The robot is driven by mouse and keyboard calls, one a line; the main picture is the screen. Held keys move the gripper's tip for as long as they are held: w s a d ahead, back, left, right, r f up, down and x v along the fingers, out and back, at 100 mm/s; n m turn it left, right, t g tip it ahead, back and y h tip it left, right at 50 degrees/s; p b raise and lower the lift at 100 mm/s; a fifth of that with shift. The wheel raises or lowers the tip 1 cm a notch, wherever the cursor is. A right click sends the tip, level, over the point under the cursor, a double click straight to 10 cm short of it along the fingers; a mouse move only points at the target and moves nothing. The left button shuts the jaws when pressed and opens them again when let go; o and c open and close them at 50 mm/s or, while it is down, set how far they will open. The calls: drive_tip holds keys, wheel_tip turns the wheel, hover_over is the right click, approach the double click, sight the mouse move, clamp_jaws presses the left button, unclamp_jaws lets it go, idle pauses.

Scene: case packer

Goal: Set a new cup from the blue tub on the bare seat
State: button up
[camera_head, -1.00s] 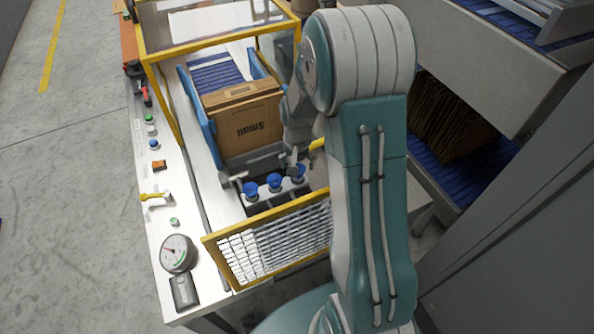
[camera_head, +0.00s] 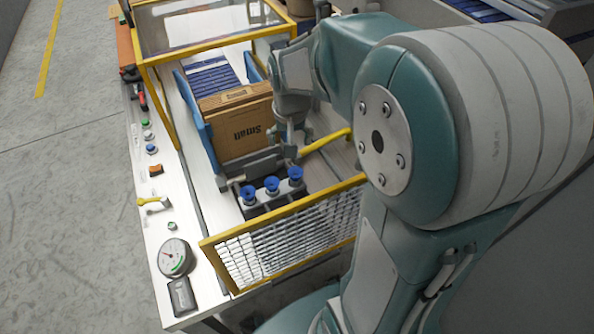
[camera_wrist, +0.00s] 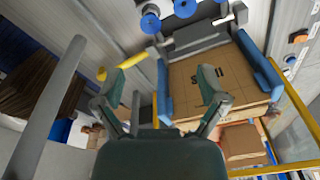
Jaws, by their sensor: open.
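Three blue cups sit in a row on a pale bar in front of the carton, the middle one (camera_head: 271,185) among them. In the wrist view blue cups show at the top edge, one (camera_wrist: 150,22) nearly whole. My gripper (camera_wrist: 164,80) is open, with nothing between its fingers. In the wrist view its fingers stand in front of the carton, apart from the cups. In the head view the wrist is at the carton's right side, behind the cup row. I cannot make out a bare seat. I cannot identify the blue tub in either view.
A cardboard carton marked Small (camera_head: 240,128) stands between blue side guides (camera_head: 199,122). A yellow-framed mesh guard (camera_head: 285,238) stands in front of the cups. A yellow handle (camera_head: 325,141) is close to my wrist. A gauge (camera_head: 175,257) and buttons line the left panel.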

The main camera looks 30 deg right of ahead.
drive_tip(key=s+a+r+n+t, duration=0.2)
drive_tip(key=s+a+r, duration=0.1)
drive_tip(key=s, duration=0.5)
drive_tip(key=s+a+r+n+t, duration=0.2)
drive_tip(key=s+a+r, duration=0.1)
drive_tip(key=s+r, duration=0.3)
drive_tip(key=shift+s+r+n, duration=0.25)
drive_tip(key=shift+s+n, duration=0.05)
drive_tip(key=shift+s, duration=0.75)
